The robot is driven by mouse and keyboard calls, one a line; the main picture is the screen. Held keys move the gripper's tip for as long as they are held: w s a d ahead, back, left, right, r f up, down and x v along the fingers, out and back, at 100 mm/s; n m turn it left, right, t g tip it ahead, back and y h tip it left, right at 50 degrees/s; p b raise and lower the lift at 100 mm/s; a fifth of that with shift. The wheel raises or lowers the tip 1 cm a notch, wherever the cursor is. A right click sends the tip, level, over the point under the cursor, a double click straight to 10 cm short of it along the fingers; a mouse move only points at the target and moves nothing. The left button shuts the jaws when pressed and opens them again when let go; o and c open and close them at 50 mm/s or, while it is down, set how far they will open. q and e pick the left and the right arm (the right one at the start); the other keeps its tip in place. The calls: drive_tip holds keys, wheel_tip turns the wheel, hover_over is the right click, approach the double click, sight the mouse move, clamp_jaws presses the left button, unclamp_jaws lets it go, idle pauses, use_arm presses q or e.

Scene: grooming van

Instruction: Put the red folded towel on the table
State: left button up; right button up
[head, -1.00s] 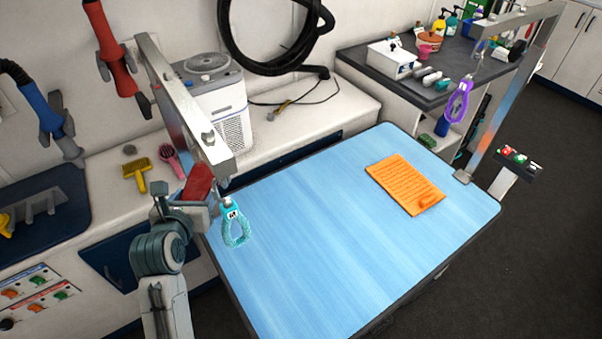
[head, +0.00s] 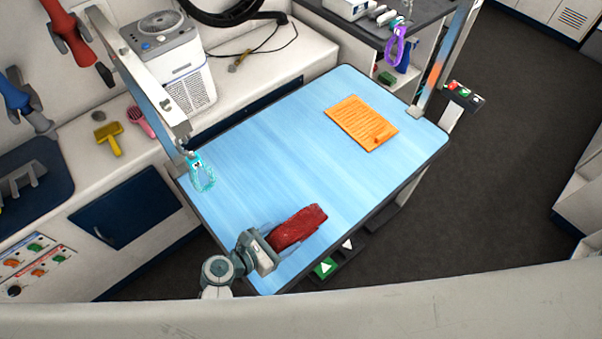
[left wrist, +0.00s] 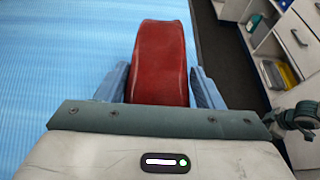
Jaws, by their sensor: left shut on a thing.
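The red folded towel (head: 297,227) is in the grip of my left gripper (head: 275,238), over the front part of the blue-topped table (head: 240,150). In the left wrist view the towel (left wrist: 160,62) sits between the two fingers of my left gripper (left wrist: 160,85), which are shut on it. The towel lies near the table's front right edge. I cannot tell whether it touches the top or hangs just above it.
A teal loop (head: 201,172) hangs at the left post and a purple loop (head: 397,45) at the right one. The table's middle is clear. Foot pedals (head: 335,262) stand below the front edge.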

use_arm(q)
drive_tip(key=w+b, duration=0.2)
drive_tip(key=w, duration=0.2)
drive_tip(key=w+f+b, duration=0.1)
drive_tip(key=w+b, duration=0.2)
drive_tip(key=w, duration=0.2)
drive_tip(key=w+b, duration=0.2)
drive_tip(key=w, duration=0.3)
drive_tip(key=shift+a+f, duration=0.15)
drive_tip(key=shift+f, duration=0.25)
drive_tip(key=shift+w+b, duration=0.15)
drive_tip(key=shift+b, duration=0.15)
drive_tip(key=shift+f+b, duration=0.3)
drive_tip(key=shift+b, duration=0.2)
wheel_tip(320, 180, down, 2)
drive_tip(key=b, duration=0.3)
drive_tip(key=shift+f+b, duration=0.25)
drive_tip(key=shift+b, duration=0.05)
drive_tip(key=shift+f+b, duration=0.2)
drive_tip(key=shift+b, duration=0.1)
drive_tip(key=shift+r, duration=0.15)
drive_tip(key=o, duration=1)
